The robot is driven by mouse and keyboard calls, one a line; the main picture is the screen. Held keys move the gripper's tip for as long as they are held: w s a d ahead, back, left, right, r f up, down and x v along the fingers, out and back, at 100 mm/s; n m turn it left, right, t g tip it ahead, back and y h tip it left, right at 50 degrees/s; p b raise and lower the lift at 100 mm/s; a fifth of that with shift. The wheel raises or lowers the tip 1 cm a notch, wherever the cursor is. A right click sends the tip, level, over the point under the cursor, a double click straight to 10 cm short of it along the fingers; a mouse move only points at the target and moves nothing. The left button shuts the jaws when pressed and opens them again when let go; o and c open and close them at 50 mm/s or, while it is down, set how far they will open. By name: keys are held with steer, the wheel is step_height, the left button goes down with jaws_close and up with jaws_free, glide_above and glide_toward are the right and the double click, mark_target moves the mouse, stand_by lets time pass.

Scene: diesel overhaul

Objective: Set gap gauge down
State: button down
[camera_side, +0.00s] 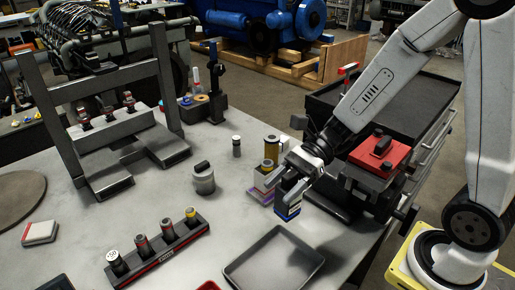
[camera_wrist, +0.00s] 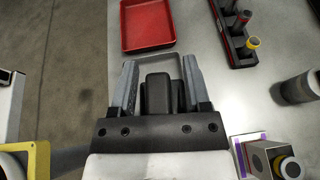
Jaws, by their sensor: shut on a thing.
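My gripper (camera_side: 290,196) is at the right side of the grey bench, above its surface. It is shut on a small block, which I take to be the gap gauge (camera_side: 288,211); its lower part looks dark blue with a pale band. In the wrist view my gripper (camera_wrist: 160,72) has a finger on each side of a dark block (camera_wrist: 158,95). The block's underside is hidden, and I cannot tell whether it touches the bench.
A grey tray (camera_side: 236,272) lies in front of my gripper. A red tray (camera_wrist: 148,46) shows beyond the fingers. Boxes (camera_side: 259,196) and a yellow-brown cylinder (camera_side: 271,150) stand close beside my gripper. A rack (camera_side: 165,250) of cylinders lies left.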

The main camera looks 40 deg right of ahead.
steer(key=w+d+f+m+t+h, duration=0.1)
steer(key=w+d+m+t, duration=0.3)
steer(key=d, duration=0.6)
steer(key=w+d+f+m+t+h, duration=0.1)
steer(key=w+d+t+h, duration=0.1)
steer(key=w+d, duration=0.65)
steer(key=w+d+f+m+t+h, duration=0.1)
steer(key=w+d+m+t, duration=0.15)
steer(key=d, duration=1.05)
steer(key=shift+m, duration=0.25)
steer(key=shift+w+f, duration=0.1)
steer(key=shift+f, duration=4.7)
steer(key=shift+f, duration=0.15)
steer(key=shift+c, duration=0.2)
jaws_free()
